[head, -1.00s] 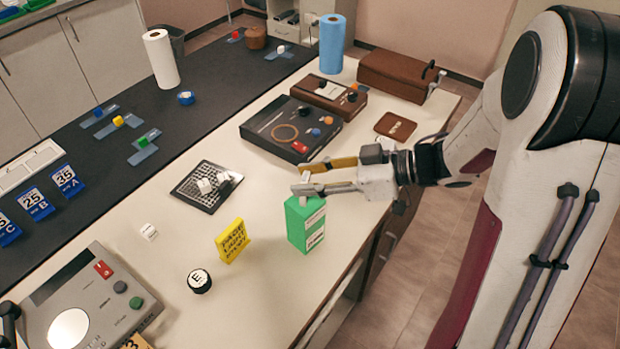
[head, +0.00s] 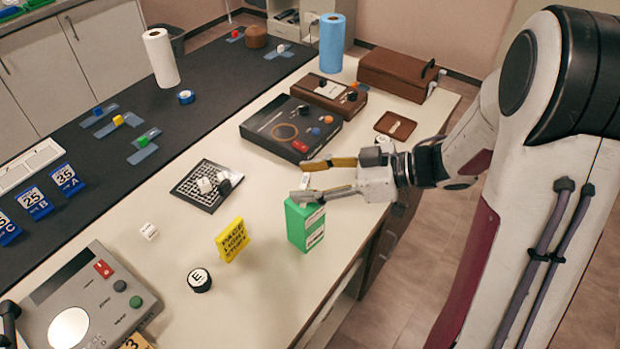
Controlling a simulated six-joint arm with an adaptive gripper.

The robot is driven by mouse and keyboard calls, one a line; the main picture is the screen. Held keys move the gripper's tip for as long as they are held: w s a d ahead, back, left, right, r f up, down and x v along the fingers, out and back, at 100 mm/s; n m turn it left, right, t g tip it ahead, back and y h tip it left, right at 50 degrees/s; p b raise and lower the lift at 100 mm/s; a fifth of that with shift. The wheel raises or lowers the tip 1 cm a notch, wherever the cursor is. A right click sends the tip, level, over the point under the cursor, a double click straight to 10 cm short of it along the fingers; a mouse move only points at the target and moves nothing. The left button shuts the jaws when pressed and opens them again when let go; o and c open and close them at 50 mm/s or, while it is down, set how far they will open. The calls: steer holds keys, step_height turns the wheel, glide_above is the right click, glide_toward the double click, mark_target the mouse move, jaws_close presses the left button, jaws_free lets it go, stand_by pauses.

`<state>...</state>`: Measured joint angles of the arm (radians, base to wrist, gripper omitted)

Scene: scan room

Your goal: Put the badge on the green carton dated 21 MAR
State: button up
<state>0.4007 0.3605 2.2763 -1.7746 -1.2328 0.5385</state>
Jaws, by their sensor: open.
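A green carton (head: 299,228) stands upright near the table's right edge, with white labels on its side and top. The date on it is too small to read. My gripper (head: 304,179) is open, its fingers spread just above and behind the carton top. A small white piece with dark marks (head: 306,184) shows between the fingers. I cannot tell if it is the badge, or whether it rests on the carton or lies behind it. The lower finger partly overlaps the carton's top.
A yellow sign (head: 233,240) and a black-and-white round piece marked E (head: 199,280) stand left of the carton. A grid board with small blocks (head: 190,200), a black panel (head: 268,129) and a brown tray (head: 380,123) lie farther back.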

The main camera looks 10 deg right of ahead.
steer(key=shift+r, duration=0.15)
steer(key=shift+v, duration=0.8)
steer(key=v, duration=1)
steer(key=shift+r, duration=0.2)
steer(key=shift+d, duration=0.15)
steer(key=shift+w, duration=0.1)
